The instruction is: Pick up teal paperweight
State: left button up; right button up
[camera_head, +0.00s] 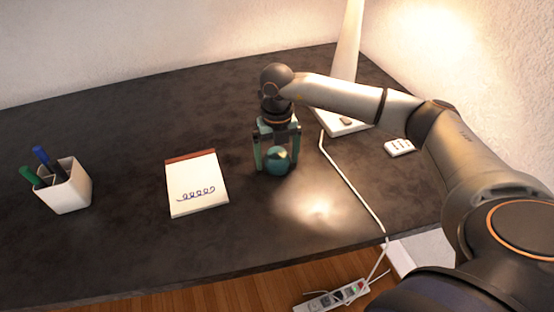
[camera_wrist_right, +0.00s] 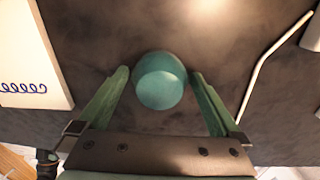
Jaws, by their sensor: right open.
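The teal paperweight (camera_head: 277,160) is a rounded, shiny piece on the dark desk, right of the notepad. My right gripper (camera_head: 275,166) is above it, pointing down, with its green fingers open on either side of it. In the right wrist view the paperweight (camera_wrist_right: 160,80) lies between the two fingertips of the right gripper (camera_wrist_right: 160,78), with a gap on both sides. Its top looks flat and lighter. My left gripper is not in view.
A notepad (camera_head: 197,185) lies left of the paperweight, and a white pen cup (camera_head: 67,188) stands further left. A lamp base (camera_head: 345,124), its white cable (camera_head: 350,185) and a small white block (camera_head: 399,148) are to the right. The desk in front is clear.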

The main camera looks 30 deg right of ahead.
grip_shut()
dwell(0.8)
